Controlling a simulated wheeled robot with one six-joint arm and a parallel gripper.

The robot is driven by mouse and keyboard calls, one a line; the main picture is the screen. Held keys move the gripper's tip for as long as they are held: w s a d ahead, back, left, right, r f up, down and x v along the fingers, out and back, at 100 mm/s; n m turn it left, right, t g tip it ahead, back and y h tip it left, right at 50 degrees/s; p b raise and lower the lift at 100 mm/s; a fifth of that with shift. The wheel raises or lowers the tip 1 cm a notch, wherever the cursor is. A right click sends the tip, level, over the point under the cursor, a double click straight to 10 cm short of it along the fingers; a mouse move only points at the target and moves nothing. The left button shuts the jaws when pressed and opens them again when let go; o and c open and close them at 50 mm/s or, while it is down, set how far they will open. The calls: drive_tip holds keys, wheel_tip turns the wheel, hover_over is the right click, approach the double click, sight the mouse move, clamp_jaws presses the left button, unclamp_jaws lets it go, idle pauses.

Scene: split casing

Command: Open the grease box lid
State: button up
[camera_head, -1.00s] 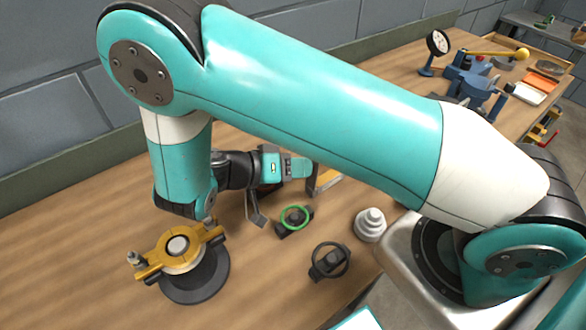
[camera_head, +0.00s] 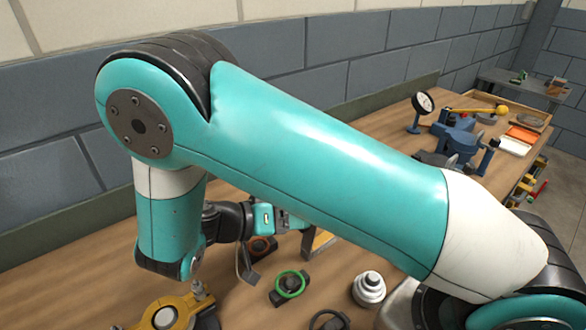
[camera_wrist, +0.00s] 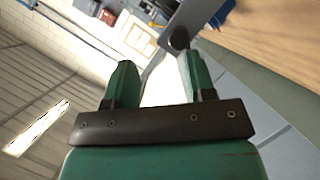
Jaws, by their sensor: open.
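My gripper (camera_wrist: 157,62) is open in the wrist view, its two green fingers apart. A grey lever-like part with a round end (camera_wrist: 179,40) lies beside the right finger's tip; I cannot tell whether they touch. In the head view my wrist hangs over the bench behind the big arm link, which hides the fingers. I cannot make out the grease box or its lid with certainty. A grey and orange frame-like piece (camera_head: 318,243) stands near my wrist, partly hidden by the arm.
On the bench (camera_head: 75,275) are a green ring valve (camera_head: 290,285), a pale stepped knob (camera_head: 369,288), a black ring handle (camera_head: 329,320) and a yellow clamp piece (camera_head: 168,314) at the lower edge. A blue fixture (camera_head: 462,138) and gauge (camera_head: 422,103) stand far right. A block wall (camera_head: 60,180) runs behind.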

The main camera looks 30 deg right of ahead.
wheel_tip(320, 180, up, 17)
drive_tip(key=p, duration=0.8)
drive_tip(key=shift+f, duration=0.15)
